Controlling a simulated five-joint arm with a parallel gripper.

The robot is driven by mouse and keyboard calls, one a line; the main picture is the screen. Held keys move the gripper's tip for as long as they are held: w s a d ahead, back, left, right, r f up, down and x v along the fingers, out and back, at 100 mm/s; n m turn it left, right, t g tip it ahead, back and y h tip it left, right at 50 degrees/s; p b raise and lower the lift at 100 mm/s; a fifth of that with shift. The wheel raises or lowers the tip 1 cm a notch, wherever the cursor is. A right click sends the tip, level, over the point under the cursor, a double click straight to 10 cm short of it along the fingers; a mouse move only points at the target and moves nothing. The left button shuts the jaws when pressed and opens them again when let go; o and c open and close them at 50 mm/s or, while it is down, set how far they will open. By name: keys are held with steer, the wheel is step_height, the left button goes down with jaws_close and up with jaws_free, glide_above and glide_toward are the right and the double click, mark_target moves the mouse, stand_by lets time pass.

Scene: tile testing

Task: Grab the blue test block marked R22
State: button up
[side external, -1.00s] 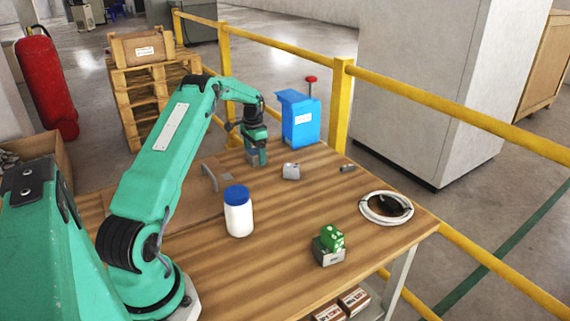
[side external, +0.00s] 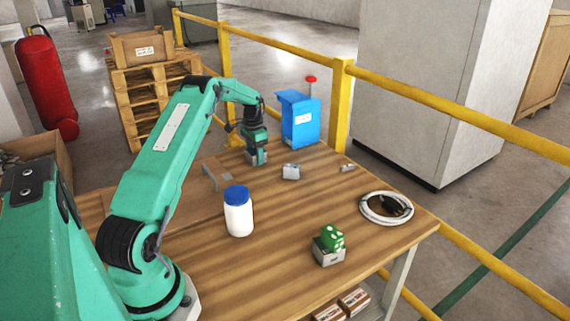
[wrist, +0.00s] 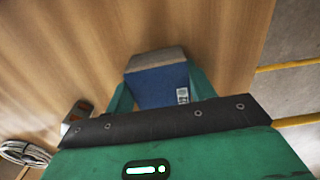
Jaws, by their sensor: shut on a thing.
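The blue block (wrist: 160,88) sits between the two green fingers of my gripper (wrist: 161,94) in the wrist view. It has a pale tan end face and a small white label on its blue side; the print is too small to read. My gripper is shut on it, one finger against each side. In the side view my gripper (side external: 257,158) points down at the far part of the wooden table, and the block is mostly hidden there. I cannot tell whether the block touches the table.
A blue box (side external: 299,120) stands just behind my gripper, near the yellow railing (side external: 342,105).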

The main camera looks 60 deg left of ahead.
steer(key=shift+r, duration=0.1)
steer(key=shift+r, duration=0.7)
steer(key=r, duration=0.3)
steer(key=shift+w+d, duration=0.1)
steer(key=shift+d, duration=0.15)
steer(key=w+d+r, duration=0.2)
steer(key=d+r, duration=0.4)
steer(key=d, duration=0.5)
steer(key=shift+r, duration=0.3)
steer(key=shift+w, duration=0.1)
